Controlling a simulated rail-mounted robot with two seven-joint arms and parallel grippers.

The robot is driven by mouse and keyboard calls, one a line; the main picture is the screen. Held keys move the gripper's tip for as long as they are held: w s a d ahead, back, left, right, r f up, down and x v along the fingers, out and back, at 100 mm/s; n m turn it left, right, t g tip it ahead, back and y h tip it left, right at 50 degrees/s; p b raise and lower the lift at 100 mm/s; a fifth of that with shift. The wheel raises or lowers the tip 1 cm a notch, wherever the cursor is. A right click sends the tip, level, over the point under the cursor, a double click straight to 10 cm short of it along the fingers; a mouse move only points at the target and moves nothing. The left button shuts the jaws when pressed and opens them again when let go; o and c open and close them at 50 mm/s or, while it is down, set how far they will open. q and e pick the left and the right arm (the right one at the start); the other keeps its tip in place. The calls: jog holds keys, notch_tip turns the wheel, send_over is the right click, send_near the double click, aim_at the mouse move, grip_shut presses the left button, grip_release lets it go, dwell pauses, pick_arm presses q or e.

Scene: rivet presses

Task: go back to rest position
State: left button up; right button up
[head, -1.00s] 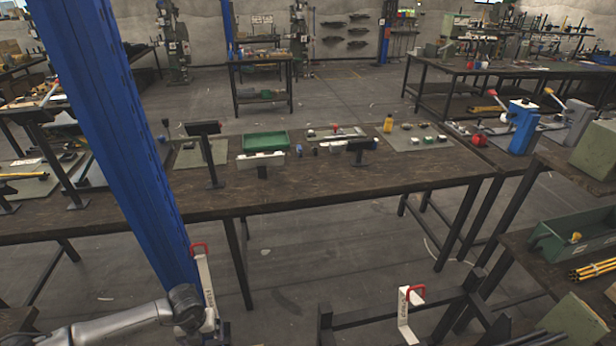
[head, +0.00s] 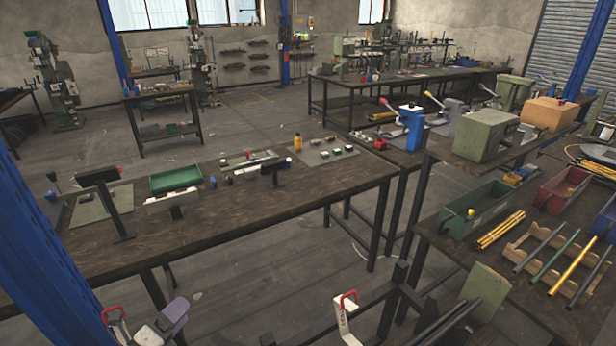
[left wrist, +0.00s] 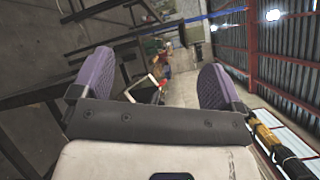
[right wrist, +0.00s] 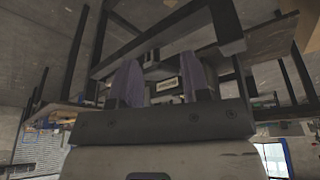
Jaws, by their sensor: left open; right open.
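My left gripper (head: 160,322) shows at the bottom left of the head view, near the blue post, with a purple finger visible. In the left wrist view its two purple fingers (left wrist: 155,82) stand wide apart with nothing between them. My right gripper (right wrist: 160,84) shows in the right wrist view with two purple fingers apart and nothing held. Dark table frames lie beyond it. My right gripper is not seen in the head view.
A wooden workbench (head: 240,222) holds a green bin (head: 175,180). A blue post (head: 45,255) stands at the left. A white bracket with a red handle (head: 343,318) is at the bottom centre. A right-hand bench holds bins and rods (head: 575,262). Open floor lies between the benches.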

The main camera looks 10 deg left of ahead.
pick_arm(q)
jog(key=a+r+n+t+y, duration=0.25)
jog(key=r+n+y, duration=0.35)
jog(key=n+y, duration=0.55)
jog(key=s+d+f+n+g+h, duration=0.2)
jog(key=s+d+f+n+g, duration=0.35)
jog(key=s, duration=0.55)
jog(key=s+d+f+n+g+h, duration=0.25)
jog(key=s+d+f+g, duration=0.35)
jog(key=s+f, duration=0.4)
jog(key=s+d+f+n+g+h, duration=0.1)
jog(key=s+d+f+n+g, duration=0.45)
jog(key=s, duration=0.65)
notch_tip(320, 180, up, 34)
jog(key=w+p, duration=0.1)
jog(key=p, duration=3.3)
jog(key=shift+a+f+t, duration=0.15)
jog(key=shift+a+t, duration=0.2)
pick_arm(e)
notch_tip(320, 180, up, 35)
jog(key=shift+f, duration=0.2)
jog(key=shift+a, duration=0.15)
